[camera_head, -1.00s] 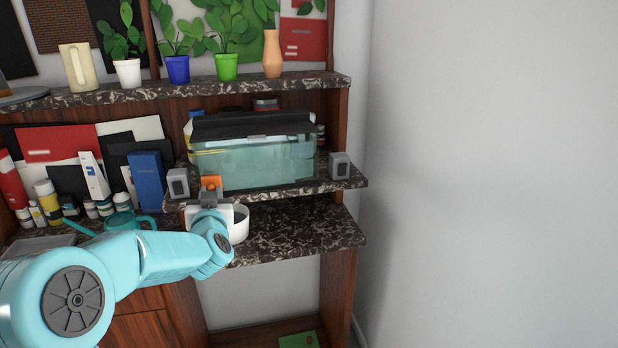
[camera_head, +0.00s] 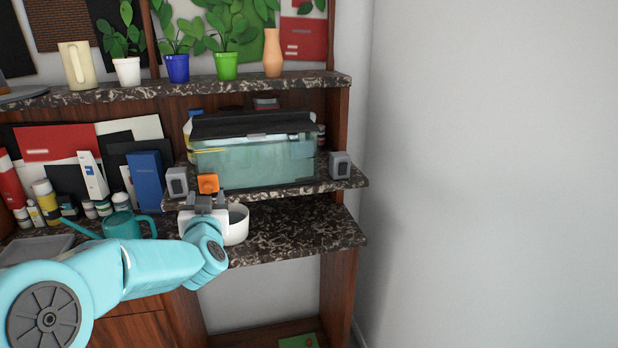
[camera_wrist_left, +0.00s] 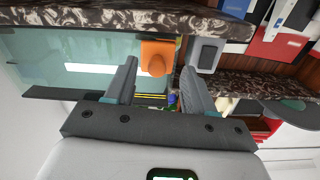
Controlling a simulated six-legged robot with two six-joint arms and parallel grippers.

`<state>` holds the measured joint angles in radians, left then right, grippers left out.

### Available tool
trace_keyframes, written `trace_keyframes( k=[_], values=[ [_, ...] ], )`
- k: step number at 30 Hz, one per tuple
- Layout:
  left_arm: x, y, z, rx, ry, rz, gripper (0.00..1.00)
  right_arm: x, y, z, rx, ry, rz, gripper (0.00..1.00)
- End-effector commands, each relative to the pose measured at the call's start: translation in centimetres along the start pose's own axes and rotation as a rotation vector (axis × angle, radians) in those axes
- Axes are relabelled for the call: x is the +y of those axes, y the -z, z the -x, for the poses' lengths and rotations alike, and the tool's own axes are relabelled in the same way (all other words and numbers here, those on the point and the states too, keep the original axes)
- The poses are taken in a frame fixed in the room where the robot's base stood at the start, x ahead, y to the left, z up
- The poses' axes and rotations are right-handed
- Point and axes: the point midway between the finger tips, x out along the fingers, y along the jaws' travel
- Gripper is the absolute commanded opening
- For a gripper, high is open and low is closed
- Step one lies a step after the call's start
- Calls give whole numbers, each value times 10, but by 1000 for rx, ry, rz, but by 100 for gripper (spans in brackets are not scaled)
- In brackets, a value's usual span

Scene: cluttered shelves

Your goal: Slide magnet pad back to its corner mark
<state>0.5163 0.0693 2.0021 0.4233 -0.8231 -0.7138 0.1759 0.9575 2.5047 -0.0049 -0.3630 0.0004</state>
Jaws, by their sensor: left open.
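The orange pad (camera_head: 207,183), which looks like the magnet pad, is at the lower left front of the glass tank (camera_head: 255,163). It also shows in the left wrist view (camera_wrist_left: 156,57), where the picture is upside down, against the tank glass. My left gripper (camera_head: 206,200) is open just below and in front of the pad. In the left wrist view its two fingers (camera_wrist_left: 158,76) point toward the pad, which lies between and beyond their tips; I cannot tell whether they touch it. I cannot make out a corner mark. My right gripper is not in view.
Grey boxes stand on the tank shelf left (camera_head: 177,182) and right (camera_head: 340,165) of the tank. A white bowl (camera_head: 237,225) sits on the lower shelf beside my gripper. A teal watering can (camera_head: 123,226) is to the left. The lower shelf's right part is clear.

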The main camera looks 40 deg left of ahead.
Motion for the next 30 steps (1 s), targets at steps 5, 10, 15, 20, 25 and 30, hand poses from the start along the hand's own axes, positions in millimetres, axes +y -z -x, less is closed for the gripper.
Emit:
trace_keyframes(
  k=[5,10,15,20,25,30],
  values=[
    [1,0,16,1,-2,-1,54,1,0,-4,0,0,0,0],
    [0,0,32,1,-1,0,54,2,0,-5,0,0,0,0],
    [0,1,45,2,-1,0,54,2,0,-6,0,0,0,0],
    [0,0,49,1,0,-1,54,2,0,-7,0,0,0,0],
    [0,0,49,1,0,-1,54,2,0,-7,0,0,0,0],
    [0,0,49,1,0,-1,54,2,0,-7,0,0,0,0]
  ],
)
